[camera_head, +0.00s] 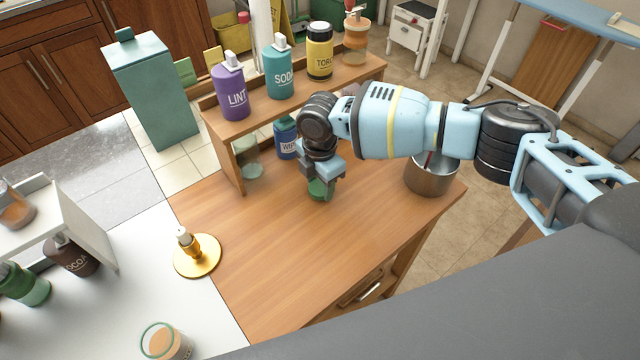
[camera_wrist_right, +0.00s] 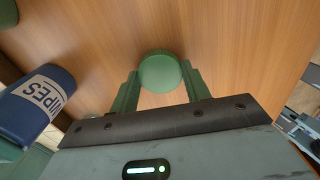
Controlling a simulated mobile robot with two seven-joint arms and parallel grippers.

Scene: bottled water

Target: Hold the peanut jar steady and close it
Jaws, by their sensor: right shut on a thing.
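An open glass jar (camera_head: 166,341) with a green rim and tan contents stands on the white counter at the bottom of the head view, cut by the frame edge. It looks like the peanut jar; no label shows. My right gripper (camera_head: 322,176) is low over the wooden table, shut on a round green lid (camera_head: 319,190). In the right wrist view the green lid (camera_wrist_right: 160,72) sits between the two fingertips (camera_wrist_right: 161,84), with its flat face toward the camera. Whether the lid touches the table is unclear. My left gripper is not in view.
A blue wipes container (camera_head: 286,138) stands left of my right gripper, under the wooden shelf (camera_head: 237,127). A metal pot (camera_head: 432,178) is to the right. A gold dish with a pump top (camera_head: 197,255) stands near the counter seam. The table front is clear.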

